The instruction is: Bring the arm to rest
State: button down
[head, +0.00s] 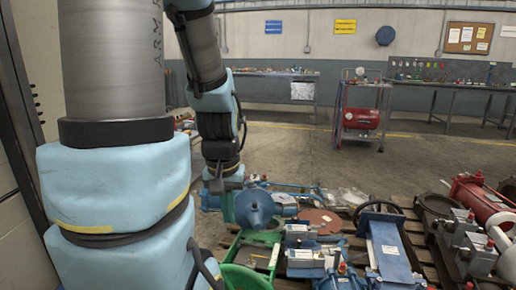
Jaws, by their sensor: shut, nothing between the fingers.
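My arm fills the left of the head view and bends down from the top, with blue covers on its joints. My gripper (227,208) hangs at its end, pointing down, small and partly blended with the parts behind it. It is shut with nothing held. It appears in front of a blue cone-shaped part (255,208); I cannot tell the gap between them.
Pallets carry a green frame (255,255), a blue plate (388,248), a handwheel (378,212) and red cylinders (482,198). A cart with a red tank (361,118) and workbenches (450,86) stand behind. Open floor (290,150) lies between. A dark door frame (22,140) is close left.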

notch_tip(320, 180, up, 19)
jog(key=p, duration=1.8)
jog(key=shift+r, duration=0.2)
